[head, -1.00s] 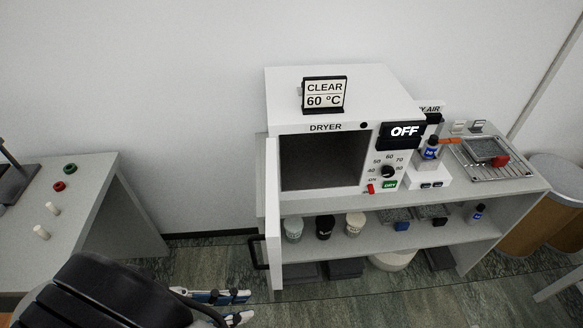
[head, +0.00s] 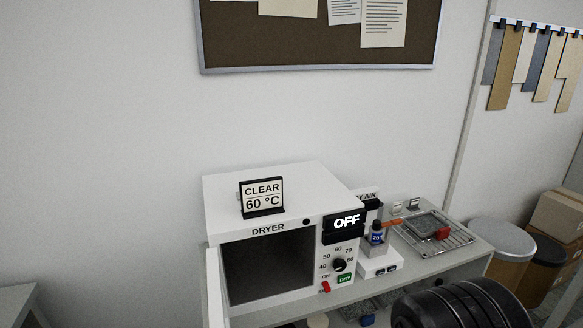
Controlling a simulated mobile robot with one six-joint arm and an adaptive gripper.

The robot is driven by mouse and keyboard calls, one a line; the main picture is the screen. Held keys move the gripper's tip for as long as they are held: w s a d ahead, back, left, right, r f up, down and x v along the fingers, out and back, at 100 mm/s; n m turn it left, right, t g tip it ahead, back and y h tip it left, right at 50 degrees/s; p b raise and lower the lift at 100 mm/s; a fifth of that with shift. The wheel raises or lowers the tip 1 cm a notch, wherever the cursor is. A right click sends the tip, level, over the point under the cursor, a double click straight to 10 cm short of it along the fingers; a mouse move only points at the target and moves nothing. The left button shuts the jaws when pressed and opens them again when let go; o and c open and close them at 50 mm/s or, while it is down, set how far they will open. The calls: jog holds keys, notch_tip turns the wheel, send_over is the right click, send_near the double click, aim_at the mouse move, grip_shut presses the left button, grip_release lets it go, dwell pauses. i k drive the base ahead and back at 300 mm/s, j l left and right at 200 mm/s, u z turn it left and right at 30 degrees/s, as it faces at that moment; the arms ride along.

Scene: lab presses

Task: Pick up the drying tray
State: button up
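A small grey mesh tray with a red handle (head: 426,225) rests on a wire rack (head: 462,235) on the bench, right of the dryer. Further trays are partly visible on the shelf below, one with a blue handle (head: 367,320); the lower edge of the picture cuts them off. I cannot tell from looks alone which one is the drying tray. The white dryer (head: 213,227) has its door (head: 214,292) swung open at the left, and its dark chamber looks empty. A black part of my arm shows at the bottom right. My gripper is outside the picture.
A blue bottle (head: 377,233) and an orange-handled tool (head: 388,223) stand between dryer and rack. Bins (head: 502,240) and cardboard boxes (head: 560,215) are at the right.

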aim_at(425, 224)
jog(key=i+j+u, duration=0.3)
jog(key=j, duration=0.15)
jog(key=i+j+u, duration=0.1)
jog(key=j+u, duration=0.25)
jog(key=z, duration=1.8)
jog(key=i+l+u, duration=0.15)
jog(key=i+u, duration=0.15)
jog(key=u, duration=0.2)
jog(key=i+l+u, duration=0.25)
jog(key=u, duration=0.25)
jog(key=i+l+u, duration=0.2)
jog(key=l+u, duration=0.25)
jog(key=i+l, duration=0.15)
jog(key=l, duration=0.2)
jog(key=i+l, duration=0.15)
jog(key=l, duration=0.2)
jog(key=i+l+u, duration=0.1)
jog(key=l, duration=0.25)
jog(key=i+l, duration=0.2)
jog(key=l, duration=0.15)
jog(key=i+l, duration=0.15)
jog(key=l, duration=0.25)
jog(key=u, duration=0.05)
